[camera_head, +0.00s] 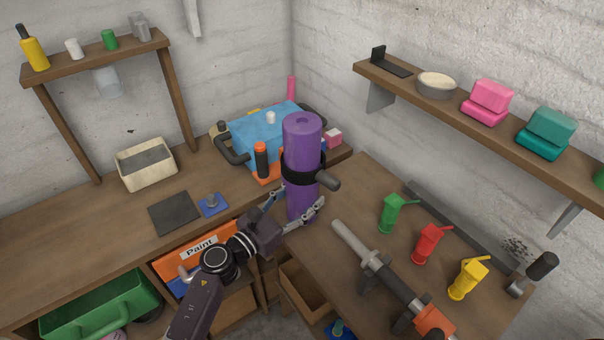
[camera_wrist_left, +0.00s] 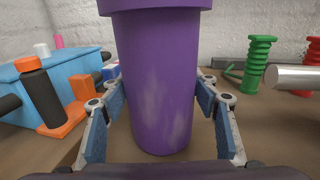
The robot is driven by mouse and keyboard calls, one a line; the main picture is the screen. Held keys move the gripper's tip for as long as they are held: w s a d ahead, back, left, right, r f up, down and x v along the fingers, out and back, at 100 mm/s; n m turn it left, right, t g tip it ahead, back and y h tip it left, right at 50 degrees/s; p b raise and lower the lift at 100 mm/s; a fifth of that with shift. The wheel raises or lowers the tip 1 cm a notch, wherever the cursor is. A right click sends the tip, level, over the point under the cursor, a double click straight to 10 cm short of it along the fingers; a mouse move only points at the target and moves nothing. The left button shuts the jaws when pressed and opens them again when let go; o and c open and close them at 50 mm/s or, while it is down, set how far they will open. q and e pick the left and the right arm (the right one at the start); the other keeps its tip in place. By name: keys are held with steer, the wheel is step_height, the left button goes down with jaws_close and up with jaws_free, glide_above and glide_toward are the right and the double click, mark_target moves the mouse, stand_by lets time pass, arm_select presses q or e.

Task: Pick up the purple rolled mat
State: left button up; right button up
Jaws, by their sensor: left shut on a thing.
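The purple rolled mat (camera_head: 301,140) stands upright near the inner corner of the wooden workbench, with a black band around its middle. My left gripper (camera_head: 296,208) is at the lower part of the mat, one finger on each side, shut on it. In the left wrist view the mat (camera_wrist_left: 158,80) fills the middle between the two fingers of the left gripper (camera_wrist_left: 160,125). Its lower end shows there, close to the wooden surface; I cannot tell whether it touches. My right gripper is not in view.
A blue box (camera_head: 262,125) and an orange-capped black bottle (camera_head: 261,160) stand behind the mat. A shelf (camera_head: 505,127) overhangs the right side.

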arm_select(q)
steer(key=shift+w+r, duration=0.1)
steer(key=shift+c, duration=0.8)
steer(key=shift+r, duration=0.1)
